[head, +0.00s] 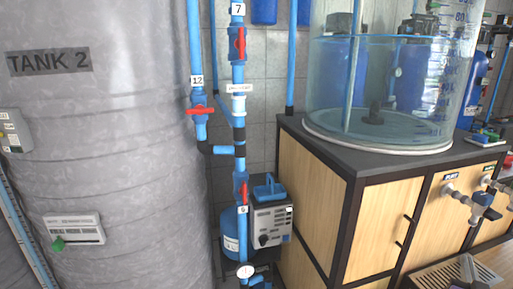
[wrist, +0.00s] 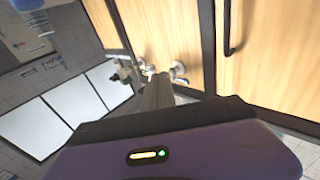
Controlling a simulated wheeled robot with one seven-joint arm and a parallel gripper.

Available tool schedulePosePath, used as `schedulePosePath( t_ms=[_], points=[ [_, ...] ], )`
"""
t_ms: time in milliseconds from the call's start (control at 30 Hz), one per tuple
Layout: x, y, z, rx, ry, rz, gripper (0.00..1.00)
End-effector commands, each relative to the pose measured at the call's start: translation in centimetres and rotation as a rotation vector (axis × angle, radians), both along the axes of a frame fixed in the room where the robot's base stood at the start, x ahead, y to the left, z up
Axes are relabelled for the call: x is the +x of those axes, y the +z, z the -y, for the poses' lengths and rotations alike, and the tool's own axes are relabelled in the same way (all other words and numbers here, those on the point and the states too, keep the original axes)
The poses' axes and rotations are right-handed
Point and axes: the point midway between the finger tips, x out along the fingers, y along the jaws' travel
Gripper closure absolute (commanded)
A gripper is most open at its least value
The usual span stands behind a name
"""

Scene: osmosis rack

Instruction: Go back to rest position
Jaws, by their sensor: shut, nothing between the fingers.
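My gripper (wrist: 157,82) shows only in the wrist view, beyond the purple and black wrist housing with its small lit indicator. Its grey fingers look shut, with nothing seen between them. In that view they point toward a wooden cabinet front (wrist: 265,70) and a grey metal fitting (wrist: 179,72). I cannot tell how far the tips are from the fitting. Neither my arm nor my gripper shows in the head view.
In the head view, the grey TANK 2 (head: 110,150) fills the left. Blue pipes with red-handled valves (head: 200,110) and a dosing pump (head: 270,222) stand beside it. A wooden cabinet (head: 385,220) bears a clear round tank (head: 380,90); taps (head: 465,197) project from its front.

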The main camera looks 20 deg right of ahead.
Motion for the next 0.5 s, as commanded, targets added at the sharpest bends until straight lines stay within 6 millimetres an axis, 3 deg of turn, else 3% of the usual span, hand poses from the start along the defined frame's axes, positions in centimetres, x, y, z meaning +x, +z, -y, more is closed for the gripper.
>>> schedulePosePath(
  t_ms=[267, 500],
  points=[
    [-0.3, 1.1, -11.2, -0.031, 0.109, 0.029, 1.00],
    [-1.4, 1.5, -23.8, -0.007, 0.286, 0.007, 1.00]
  ],
)
